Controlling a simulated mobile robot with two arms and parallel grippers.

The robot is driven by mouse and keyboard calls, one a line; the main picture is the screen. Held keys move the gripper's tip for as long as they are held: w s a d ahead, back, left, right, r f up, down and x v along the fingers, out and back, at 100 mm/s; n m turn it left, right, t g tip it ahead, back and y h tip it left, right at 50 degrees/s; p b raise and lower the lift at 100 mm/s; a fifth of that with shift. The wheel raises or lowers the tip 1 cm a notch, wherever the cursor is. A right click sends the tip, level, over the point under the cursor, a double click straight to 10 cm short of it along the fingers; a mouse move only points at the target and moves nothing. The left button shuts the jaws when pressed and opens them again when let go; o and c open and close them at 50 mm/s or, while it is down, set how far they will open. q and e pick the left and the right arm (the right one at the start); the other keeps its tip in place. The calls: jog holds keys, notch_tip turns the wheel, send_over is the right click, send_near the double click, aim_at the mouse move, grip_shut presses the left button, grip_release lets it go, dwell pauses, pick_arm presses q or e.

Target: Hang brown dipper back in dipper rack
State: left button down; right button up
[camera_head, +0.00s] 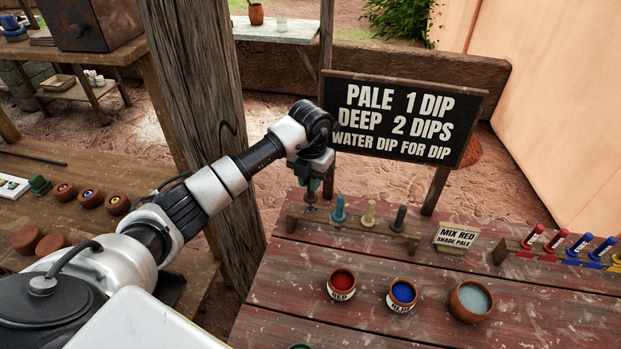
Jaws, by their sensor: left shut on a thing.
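The dipper rack (352,229) is a low wooden bar on the red-brown table. A teal dipper (339,207), a pale yellow dipper (369,214) and a dark grey dipper (399,218) stand upright in it. My left gripper (312,184) points down over the rack's left end and is shut on the brown dipper (311,201). Only a small dark part of this dipper shows below the fingers, at the rack's left end. I cannot tell whether it is seated in the rack. My right gripper is not in view.
A red pot (341,283), a blue pot (402,294) and a bowl of pale liquid (470,300) stand in front. A small sign (455,238) and a rack of coloured sticks (560,250) are to the right. A black board (405,117) and a wooden post (200,90) stand close behind.

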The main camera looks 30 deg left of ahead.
aim_at(310, 197)
pick_arm(q)
jog(key=shift+f, duration=0.3)
jog(key=shift+f, duration=0.15)
jog(key=shift+f+b, duration=0.35)
jog(key=shift+b, duration=0.2)
jog(key=shift+f, duration=0.4)
jog(key=shift+f+b, duration=0.45)
jog(key=shift+b, duration=0.15)
jog(key=shift+f, duration=0.15)
jog(key=shift+f+b, duration=0.25)
jog(key=shift+b, duration=0.05)
jog(key=shift+f+b, duration=0.3)
jog(key=shift+f, duration=0.1)
dwell(0.5)
